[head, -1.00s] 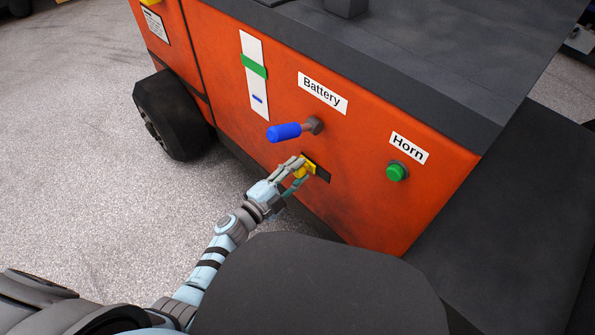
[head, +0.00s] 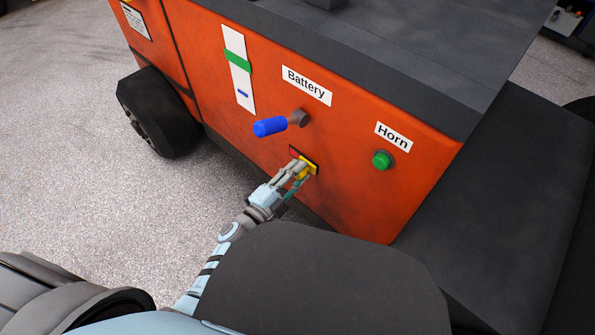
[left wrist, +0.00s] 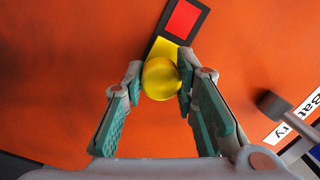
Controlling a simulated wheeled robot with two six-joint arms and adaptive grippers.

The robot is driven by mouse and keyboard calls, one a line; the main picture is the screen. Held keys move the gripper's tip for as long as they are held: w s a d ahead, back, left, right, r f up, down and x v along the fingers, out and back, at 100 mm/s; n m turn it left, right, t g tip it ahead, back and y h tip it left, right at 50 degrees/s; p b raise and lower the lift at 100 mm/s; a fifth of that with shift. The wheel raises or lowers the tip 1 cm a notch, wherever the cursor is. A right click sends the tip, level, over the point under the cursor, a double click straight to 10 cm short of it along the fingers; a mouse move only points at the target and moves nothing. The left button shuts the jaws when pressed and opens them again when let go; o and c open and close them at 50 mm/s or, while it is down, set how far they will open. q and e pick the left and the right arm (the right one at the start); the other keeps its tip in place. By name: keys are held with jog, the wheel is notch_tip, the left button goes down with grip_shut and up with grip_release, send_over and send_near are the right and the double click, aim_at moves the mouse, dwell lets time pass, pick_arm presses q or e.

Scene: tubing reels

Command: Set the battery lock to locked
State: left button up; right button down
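The battery lock is a yellow sliding knob (head: 313,169) in a short dark slot on the orange panel, below the Battery label (head: 307,86). A red patch (head: 294,153) shows at the slot's upper left end, and the knob is at the lower right end. In the left wrist view the round yellow knob (left wrist: 161,79) sits between my fingertips, with the red patch (left wrist: 182,17) beyond it. My left gripper (head: 301,168) is closed around the knob, a fingertip on each side. Its fingers partly hide the knob in the head view. My right gripper is out of view.
A blue-handled lever (head: 271,126) sticks out just above the slot. A green Horn button (head: 382,160) is to the right. A white gauge strip with a green band (head: 237,62) is at upper left. A black wheel (head: 158,112) stands at left.

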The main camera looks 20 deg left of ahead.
pick_arm(q)
jog(key=o, duration=0.5)
jog(key=shift+d, duration=0.15)
jog(key=shift+c, duration=0.2)
jog(key=v, duration=1.2)
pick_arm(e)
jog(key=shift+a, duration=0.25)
pick_arm(q)
jog(key=shift+s+f, duration=0.1)
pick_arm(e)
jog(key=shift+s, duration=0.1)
